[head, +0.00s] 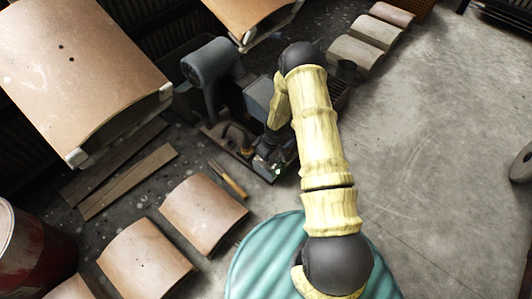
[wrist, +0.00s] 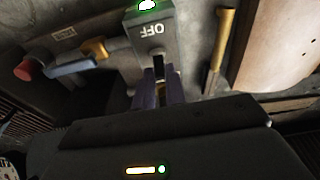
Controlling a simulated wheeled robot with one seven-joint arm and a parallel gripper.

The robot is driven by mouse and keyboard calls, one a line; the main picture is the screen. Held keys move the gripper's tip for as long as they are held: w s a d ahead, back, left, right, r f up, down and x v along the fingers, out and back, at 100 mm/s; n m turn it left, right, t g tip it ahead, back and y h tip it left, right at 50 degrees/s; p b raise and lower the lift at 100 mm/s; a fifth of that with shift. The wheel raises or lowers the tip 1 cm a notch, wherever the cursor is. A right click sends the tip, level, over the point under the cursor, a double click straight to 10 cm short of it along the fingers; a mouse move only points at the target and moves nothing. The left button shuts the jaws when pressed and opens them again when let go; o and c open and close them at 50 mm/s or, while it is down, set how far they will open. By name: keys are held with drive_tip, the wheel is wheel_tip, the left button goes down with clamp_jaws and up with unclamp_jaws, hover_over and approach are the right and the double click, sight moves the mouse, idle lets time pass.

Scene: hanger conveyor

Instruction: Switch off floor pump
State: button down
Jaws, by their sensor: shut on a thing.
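The floor pump (head: 212,72) stands on the floor left of my arm in the head view, a blue-grey machine on a low base. Its grey switch box (wrist: 150,35) is at the top centre of the wrist view, with the word OFF upside down and a dark slot below it. A light at the top of the box glows green-white. My gripper (wrist: 159,88) has its two purple fingers at the slot, shut on the switch lever, which is mostly hidden between them. In the head view my arm partly hides the switch area.
In the wrist view, a red knob (wrist: 23,71), a blue handle (wrist: 70,67) and an orange part (wrist: 95,48) are at left. A yellow-handled tool (head: 228,180) lies near the pump. Curved tan panels (head: 203,212) lie lower left. Open floor (head: 430,150) is at right.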

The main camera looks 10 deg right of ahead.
drive_tip(key=t+y, duration=0.1)
drive_tip(key=s+d+t+y, duration=0.1)
drive_tip(key=s+t, duration=0.1)
drive_tip(key=t, duration=0.1)
drive_tip(key=shift+d+f+y, duration=0.15)
drive_tip(key=shift+d+y, duration=0.15)
drive_tip(key=shift+y, duration=0.1)
drive_tip(key=shift+s+d+f+t+y, duration=0.25)
drive_tip(key=shift+t+y, duration=0.2)
drive_tip(key=shift+t, duration=0.15)
drive_tip(key=shift+s+d+f+t+y, duration=0.1)
drive_tip(key=shift+s+t+y, duration=0.15)
drive_tip(key=shift+t+y, duration=0.3)
drive_tip(key=c, duration=1.4)
unclamp_jaws()
drive_tip(key=shift+c, duration=0.2)
